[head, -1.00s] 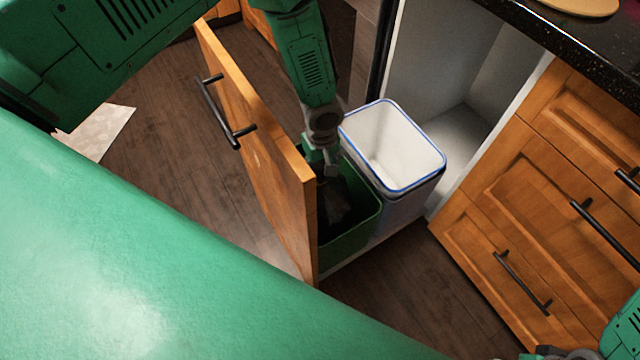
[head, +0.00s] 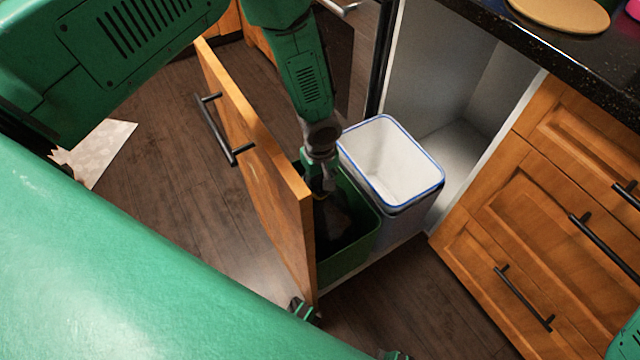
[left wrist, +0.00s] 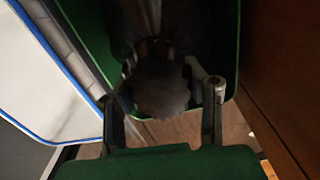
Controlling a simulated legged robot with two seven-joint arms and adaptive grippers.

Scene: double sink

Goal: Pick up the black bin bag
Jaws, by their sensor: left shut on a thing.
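The black bin bag (head: 335,220) is a dark, crumpled shape inside the green bin (head: 349,259). My left gripper (head: 326,185) reaches down into this bin from above and is shut on the bag. In the left wrist view, the dark bag (left wrist: 160,88) fills the space between the two fingers, with the green bin wall (left wrist: 232,45) around it. The bag's lower part is hidden in shadow. Small green and dark parts of mine show at the bottom of the head view; I cannot make out my right gripper's jaws there.
A white bin (head: 392,160) with a blue rim stands beside the green bin. The wooden pull-out front (head: 255,160) stands close on the left. Wooden drawers (head: 540,220) and a black countertop (head: 590,60) are at right. Dark floor (head: 420,300) is clear in front.

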